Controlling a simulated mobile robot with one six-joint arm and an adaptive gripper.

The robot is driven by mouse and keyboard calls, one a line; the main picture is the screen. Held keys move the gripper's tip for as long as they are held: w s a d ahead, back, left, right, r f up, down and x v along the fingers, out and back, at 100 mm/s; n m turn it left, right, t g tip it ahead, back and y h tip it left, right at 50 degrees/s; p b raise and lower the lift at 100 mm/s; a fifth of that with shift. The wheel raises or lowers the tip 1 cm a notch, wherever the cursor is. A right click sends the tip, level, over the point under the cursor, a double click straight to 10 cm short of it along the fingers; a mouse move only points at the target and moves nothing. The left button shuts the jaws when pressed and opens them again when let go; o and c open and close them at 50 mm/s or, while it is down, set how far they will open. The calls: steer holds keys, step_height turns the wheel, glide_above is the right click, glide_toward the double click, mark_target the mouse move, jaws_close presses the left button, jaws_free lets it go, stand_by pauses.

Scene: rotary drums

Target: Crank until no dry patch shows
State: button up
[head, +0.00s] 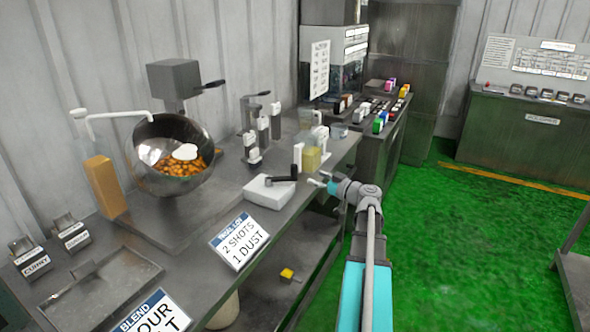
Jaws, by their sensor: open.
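A shiny metal drum (202,142) stands tilted on the bench at the left, its mouth facing me. Orange pieces (177,167) lie in its lower part. A white patch (186,152) and a paler area at the left show inside; I cannot tell whether either is dry. A white cranked bar (112,114) with a knob at its left end reaches over the drum's upper left rim. My gripper (315,181) is small in view, open, at the bench's right edge, well right of the drum and apart from the bar. Nothing shows between its fingers.
A white box (270,191) with a black handle lies close left of my gripper. A jug (312,157) and a lever device (252,130) stand behind. An orange block (105,187) stands left of the drum. Signs (239,243) line the front edge. Green floor is open at right.

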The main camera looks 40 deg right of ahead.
mark_target(294, 177)
steer(key=x, duration=1)
steer(key=shift+c, duration=0.2)
jaws_close()
